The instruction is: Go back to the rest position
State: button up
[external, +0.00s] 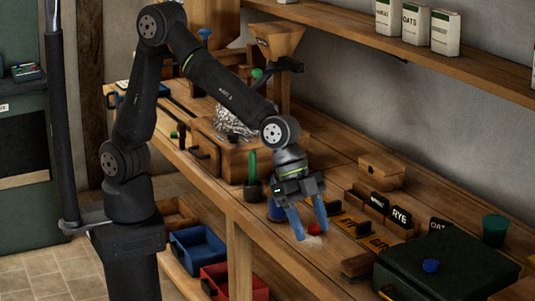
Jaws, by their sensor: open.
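My gripper (311,222) hangs from my arm over the wooden bench (232,203), pointing down. Its two blue fingers are apart. A small red object (313,230) shows between or just behind the fingertips; I cannot tell whether it touches them. A pale patch, like spilled flour or grain, (313,242) lies on the bench just below the fingertips.
A dark green box (445,265) with a blue knob stands at the front right. Label blocks, one reading RYE (401,217), stand right of my gripper. A dark pot with a green handle (253,188) is to its left. A wooden hopper (276,42) stands behind.

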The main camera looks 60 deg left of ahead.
jog(key=s+a+f, duration=0.2)
jog(key=a, duration=0.4)
jog(key=shift+a+f, duration=0.15)
jog(key=shift+a, duration=0.1)
jog(key=shift+s, duration=0.1)
